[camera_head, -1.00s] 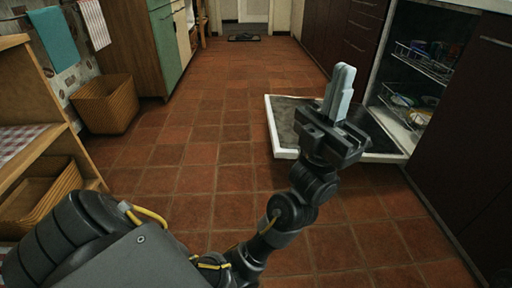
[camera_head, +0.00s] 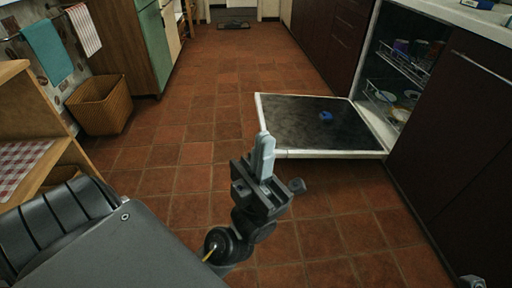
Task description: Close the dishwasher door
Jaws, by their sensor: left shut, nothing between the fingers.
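The dishwasher door (camera_head: 300,112) is folded down flat, low over the floor, with its dark inner face up and a pale rim. A small blue part (camera_head: 326,116) shows on that face. The dishwasher (camera_head: 375,112) is open on the right, with racks of dishes (camera_head: 405,65) inside. My left gripper (camera_head: 264,157) is shut and empty. In the picture its fingertips overlap the door's near left corner; I cannot tell whether they touch it. My right gripper is not clearly in view; only a small grey piece shows at the bottom right edge.
Dark cabinets (camera_head: 455,150) and a pale counter flank the dishwasher on the right. A wicker basket (camera_head: 100,104) and a wooden shelf (camera_head: 35,150) stand on the left. The tiled floor (camera_head: 200,120) between is clear. A dark mat (camera_head: 233,25) lies far back.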

